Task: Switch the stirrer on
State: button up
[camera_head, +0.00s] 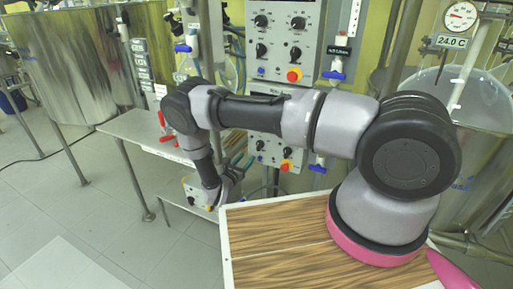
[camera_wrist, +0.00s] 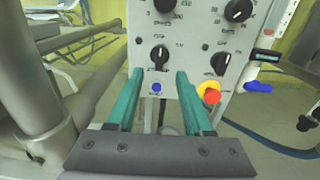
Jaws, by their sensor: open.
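A grey control panel (camera_wrist: 190,30) with black knobs fills the upper middle of the wrist view. Its lower row has a left knob (camera_wrist: 159,57) and a right knob (camera_wrist: 221,62), with a blue button (camera_wrist: 156,87) under the left one and a red button (camera_wrist: 211,96) on a yellow collar under the right one. I cannot read which control is the stirrer's. My gripper (camera_wrist: 160,76) is open and empty, its teal fingers pointing at the panel on either side of the left knob and blue button. In the head view my gripper (camera_head: 242,164) is left of the lower panel (camera_head: 268,152).
A similar upper panel (camera_head: 287,40) hangs above. A blue valve handle (camera_wrist: 257,87) sits right of the panel. A metal post (camera_wrist: 35,80) stands close on the left.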

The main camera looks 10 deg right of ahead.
aim_at(258, 145)
jog(key=x, duration=1)
jog(key=shift+w+d, duration=0.2)
jog(key=shift+w, duration=0.1)
grip_shut()
